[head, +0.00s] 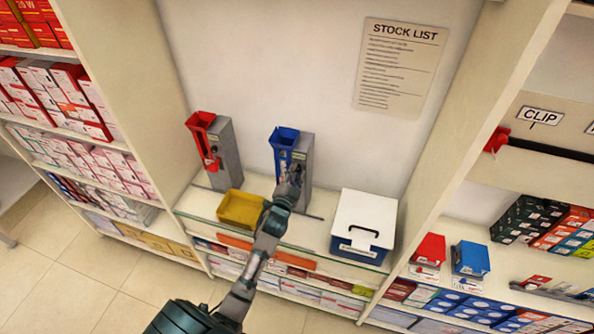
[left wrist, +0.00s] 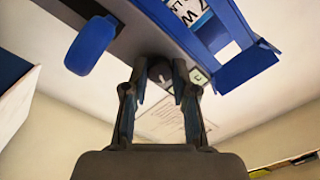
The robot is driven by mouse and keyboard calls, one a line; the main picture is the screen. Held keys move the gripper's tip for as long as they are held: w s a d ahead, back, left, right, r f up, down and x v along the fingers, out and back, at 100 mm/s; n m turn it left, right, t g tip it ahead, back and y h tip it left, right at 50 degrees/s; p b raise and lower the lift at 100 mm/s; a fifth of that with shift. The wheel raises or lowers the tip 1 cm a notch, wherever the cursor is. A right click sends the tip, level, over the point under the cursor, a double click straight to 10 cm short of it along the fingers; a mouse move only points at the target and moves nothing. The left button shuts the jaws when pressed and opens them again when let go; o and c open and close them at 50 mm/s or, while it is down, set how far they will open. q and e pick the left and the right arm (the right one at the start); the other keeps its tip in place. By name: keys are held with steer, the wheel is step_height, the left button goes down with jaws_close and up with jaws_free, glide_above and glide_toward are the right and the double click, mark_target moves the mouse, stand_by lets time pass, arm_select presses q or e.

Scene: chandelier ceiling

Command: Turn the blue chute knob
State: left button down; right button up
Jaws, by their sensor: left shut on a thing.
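The blue chute (head: 284,138) stands upright on its grey housing (head: 305,150) on the shelf top against the back wall. My left gripper (head: 294,174) reaches up to its front from below. In the left wrist view the blue chute (left wrist: 248,66) is at upper right, and a dark round knob (left wrist: 159,71) sits between the fingertips of my left gripper (left wrist: 161,78). The fingers are shut on this knob. In the head view the knob is hidden behind the gripper. My right gripper is in neither view.
A red chute (head: 203,127) stands to the left. A yellow bin (head: 240,209) is just left of my forearm, and a white lidded box (head: 362,222) is to the right. Shelves of boxes flank both sides. A stock list (head: 398,68) hangs on the wall.

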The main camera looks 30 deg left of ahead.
arm_select(q)
steer(key=n+p, duration=0.1)
steer(key=n, duration=0.1)
steer(key=f+n+p, duration=0.1)
steer(key=n, duration=0.2)
steer(key=shift+s+f+n, duration=0.1)
steer(key=shift+s+n, duration=0.05)
steer(key=shift+n, duration=0.15)
stand_by(0.4)
steer(key=c, duration=0.9)
jaws_free()
steer(key=shift+a, duration=0.1)
steer(key=v, duration=1.1)
steer(key=shift+s, duration=0.35)
